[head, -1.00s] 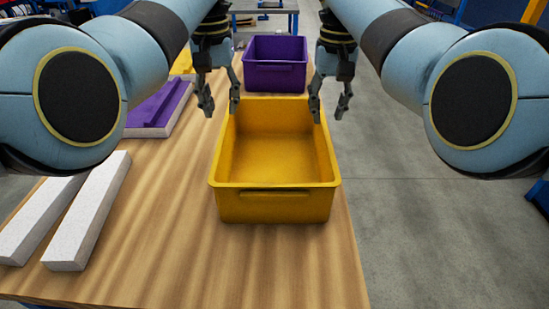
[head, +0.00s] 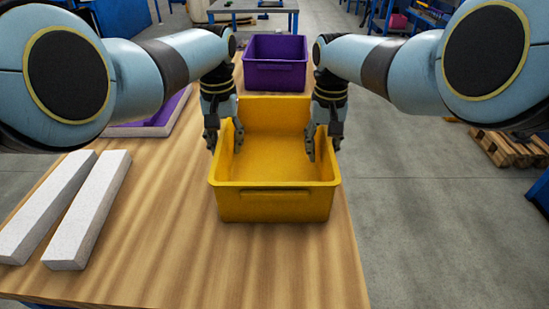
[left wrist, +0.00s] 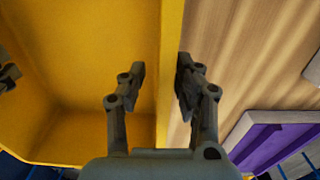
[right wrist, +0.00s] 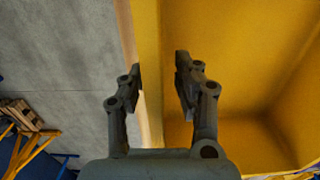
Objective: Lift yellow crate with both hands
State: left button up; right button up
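The yellow crate (head: 275,207) stands upright on the wooden table and looks empty. My left gripper (head: 224,143) is at its left side wall. In the left wrist view the fingers (left wrist: 160,75) are open, one inside the crate and one outside, with the crate's rim (left wrist: 171,60) between them. My right gripper (head: 323,145) is at the crate's right side wall. In the right wrist view its fingers (right wrist: 158,75) are open on both sides of the rim (right wrist: 148,45). I see gaps between fingers and wall.
A purple crate (head: 275,75) stands behind the yellow one. Two white bars (head: 88,212) lie on the table (head: 180,240) at the left. A panel with a purple piece (head: 150,125) lies partly behind my left arm. The table's right edge is close to the yellow crate.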

pick_arm(q)
jog(key=shift+c, duration=0.2)
pick_arm(e)
jog(key=shift+c, duration=0.2)
pick_arm(q)
grip_shut()
pick_arm(e)
grip_shut()
